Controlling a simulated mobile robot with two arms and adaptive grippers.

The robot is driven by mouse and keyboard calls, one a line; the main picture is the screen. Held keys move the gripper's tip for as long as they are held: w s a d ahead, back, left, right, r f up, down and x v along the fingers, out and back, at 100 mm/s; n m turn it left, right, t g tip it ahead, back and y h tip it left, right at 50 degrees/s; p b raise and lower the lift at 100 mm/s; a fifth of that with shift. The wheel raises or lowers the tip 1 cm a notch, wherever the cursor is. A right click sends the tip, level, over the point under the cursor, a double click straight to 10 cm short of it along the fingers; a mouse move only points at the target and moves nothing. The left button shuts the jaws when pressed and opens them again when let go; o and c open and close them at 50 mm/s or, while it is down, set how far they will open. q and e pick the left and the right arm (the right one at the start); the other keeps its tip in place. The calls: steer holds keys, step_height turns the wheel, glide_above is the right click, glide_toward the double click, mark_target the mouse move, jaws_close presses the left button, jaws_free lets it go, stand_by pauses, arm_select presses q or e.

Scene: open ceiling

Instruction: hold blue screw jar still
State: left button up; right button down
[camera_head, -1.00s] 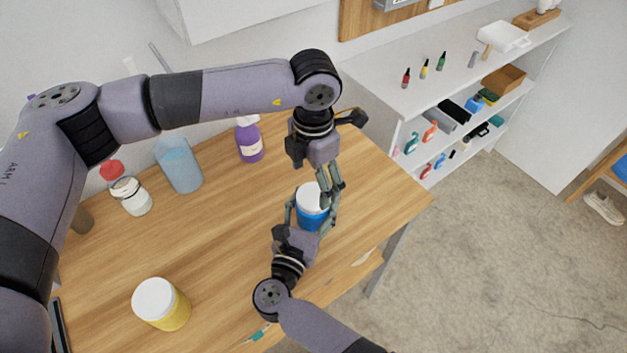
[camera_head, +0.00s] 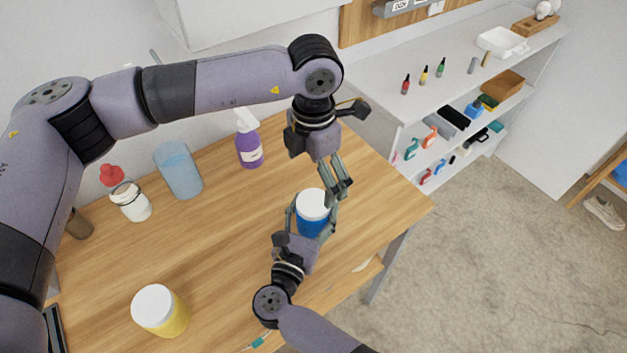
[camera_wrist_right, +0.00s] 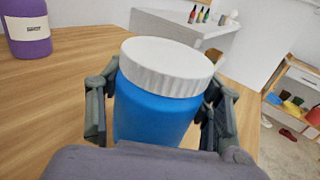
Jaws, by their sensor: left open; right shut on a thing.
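The blue screw jar (camera_head: 312,222) with a white ribbed lid (camera_head: 313,203) stands upright on the wooden table (camera_head: 215,250). My right gripper (camera_head: 312,218) comes from the front, with a finger on each side of the jar's body, shut on it. In the right wrist view the blue jar (camera_wrist_right: 155,108) sits between both fingers, its white lid (camera_wrist_right: 168,66) on top. My left gripper (camera_head: 340,188) is open and empty, pointing down just behind and to the right of the lid. Whether a left fingertip touches the lid I cannot tell.
A yellow jar with a white lid (camera_head: 160,310) stands at the front left. A purple spray bottle (camera_head: 249,145), a blue clear container (camera_head: 179,170) and a white bottle with a red top (camera_head: 130,200) stand along the back. A shelf unit (camera_head: 440,80) is beyond the table's right edge.

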arm_select(q)
step_height(320, 180, up, 9)
steer(key=shift+f, duration=0.1)
arm_select(e)
steer(key=shift+c, duration=1.9)
jaws_free()
steer(key=v, duration=1.2)
